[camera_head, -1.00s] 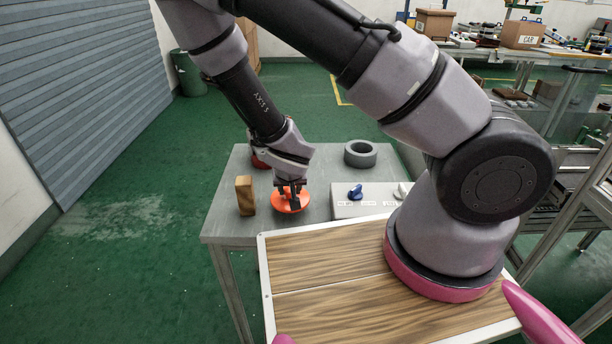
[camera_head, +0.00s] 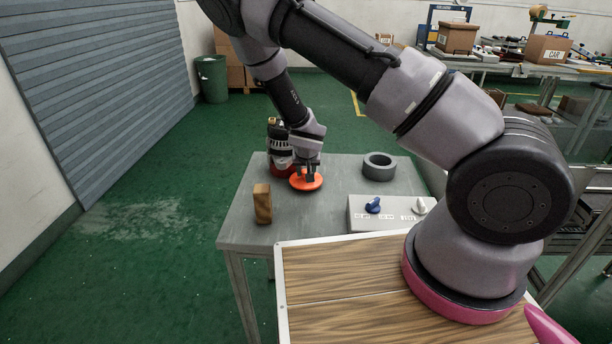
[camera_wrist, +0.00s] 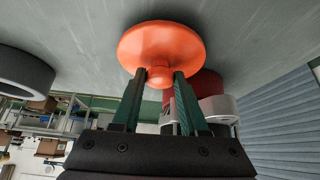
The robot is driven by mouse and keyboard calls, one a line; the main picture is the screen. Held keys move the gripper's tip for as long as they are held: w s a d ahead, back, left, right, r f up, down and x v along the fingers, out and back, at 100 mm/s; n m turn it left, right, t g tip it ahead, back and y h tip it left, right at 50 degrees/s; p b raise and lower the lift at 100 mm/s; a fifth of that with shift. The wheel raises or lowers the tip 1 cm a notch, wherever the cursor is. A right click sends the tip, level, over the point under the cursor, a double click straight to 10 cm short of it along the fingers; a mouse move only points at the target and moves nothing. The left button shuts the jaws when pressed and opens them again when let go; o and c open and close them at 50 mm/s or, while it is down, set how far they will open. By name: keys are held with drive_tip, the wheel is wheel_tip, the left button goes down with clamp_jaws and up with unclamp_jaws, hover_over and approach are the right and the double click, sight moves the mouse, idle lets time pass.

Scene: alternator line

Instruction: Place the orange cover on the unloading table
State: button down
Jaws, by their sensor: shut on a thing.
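The orange cover (camera_head: 307,183) is a round disc with a small knob, at the grey table (camera_head: 330,222) in the head view. My gripper (camera_head: 309,168) is shut on the cover from above. In the wrist view the two green fingers of my gripper (camera_wrist: 159,82) pinch the knob of the orange cover (camera_wrist: 160,42). The disc is close to the grey tabletop (camera_wrist: 245,30); I cannot tell whether it touches it.
A brown wooden block (camera_head: 262,204) stands left of the cover. A dark grey ring (camera_head: 379,166) lies to the right. A red and silver machine part (camera_head: 279,150) is just behind my gripper. A grey box with a blue knob (camera_head: 373,205) and a white knob is at the front right.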

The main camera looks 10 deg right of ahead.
drive_tip(key=shift+f, duration=0.7)
drive_tip(key=shift+f, duration=0.1)
drive_tip(key=shift+c, duration=2.2)
unclamp_jaws()
drive_tip(key=d+v, duration=0.1)
drive_tip(key=v, duration=1.1)
drive_tip(key=s+d+r+m+y, duration=0.1)
drive_tip(key=s+d+r, duration=0.15)
drive_tip(key=r, duration=0.55)
drive_tip(key=s+d+r+m+g, duration=0.15)
drive_tip(key=d+r, duration=0.25)
drive_tip(key=r, duration=0.5)
drive_tip(key=s+d+r+m+y, duration=0.1)
drive_tip(key=s+d+r, duration=0.15)
drive_tip(key=r, duration=0.55)
drive_tip(key=s+d+r+t, duration=0.2)
drive_tip(key=s+d+r, duration=0.2)
drive_tip(key=s+r, duration=0.9)
drive_tip(key=shift+s+y, duration=0.4)
drive_tip(key=shift+s, duration=0.75)
